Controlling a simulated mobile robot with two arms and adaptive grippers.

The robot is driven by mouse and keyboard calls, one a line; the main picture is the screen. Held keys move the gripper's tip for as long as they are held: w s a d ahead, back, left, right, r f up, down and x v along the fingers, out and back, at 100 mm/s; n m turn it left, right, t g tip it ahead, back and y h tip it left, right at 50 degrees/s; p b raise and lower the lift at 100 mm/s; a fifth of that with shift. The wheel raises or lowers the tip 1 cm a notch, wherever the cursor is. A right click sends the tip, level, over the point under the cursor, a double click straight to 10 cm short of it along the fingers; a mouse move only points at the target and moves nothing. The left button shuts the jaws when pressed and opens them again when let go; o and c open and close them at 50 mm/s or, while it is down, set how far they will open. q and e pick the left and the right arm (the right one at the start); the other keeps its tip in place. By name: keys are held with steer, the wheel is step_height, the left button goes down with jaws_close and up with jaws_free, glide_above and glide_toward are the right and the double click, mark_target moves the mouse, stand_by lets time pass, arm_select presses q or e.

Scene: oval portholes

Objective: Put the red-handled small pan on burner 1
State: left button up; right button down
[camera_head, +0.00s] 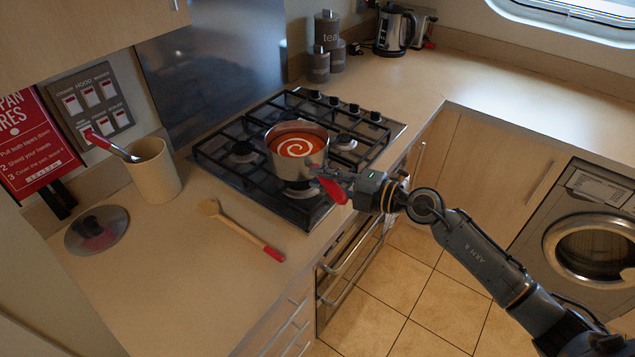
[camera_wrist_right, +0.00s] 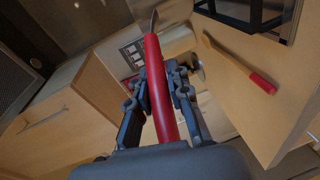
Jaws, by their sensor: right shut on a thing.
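The small metal pan (camera_head: 290,150) holds orange-red soup with a white spiral. It is over the front part of the black gas hob (camera_head: 222,150); I cannot tell whether its base touches the grate. Its red handle (camera_head: 331,190) points toward the front right. My right gripper (camera_head: 348,187) is shut on this handle. In the right wrist view the red handle (camera_wrist_right: 156,85) runs between the two fingers of my right gripper (camera_wrist_right: 158,78). My left gripper is not in view.
A wooden spoon with a red end (camera_head: 240,230) lies left of the hob. A glass lid (camera_head: 97,230) and a beige utensil pot (camera_head: 154,172) stand further left. Canisters (camera_head: 327,45) and a kettle (camera_head: 394,30) stand at the back. The right worktop is clear.

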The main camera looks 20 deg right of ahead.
steer(key=shift+w+d+f, duration=0.35)
steer(key=shift+w+f, duration=0.05)
steer(key=shift+w, duration=0.2)
step_height(320, 180, down, 3)
steer(key=shift+r, duration=0.1)
steer(key=c, duration=1.5)
jaws_free()
steer(key=shift+s+f+b, duration=0.15)
steer(key=shift+f+b, duration=0.15)
steer(key=shift+f, duration=0.1)
steer(key=shift+o, duration=1.2)
steer(key=shift+s+r, duration=0.1)
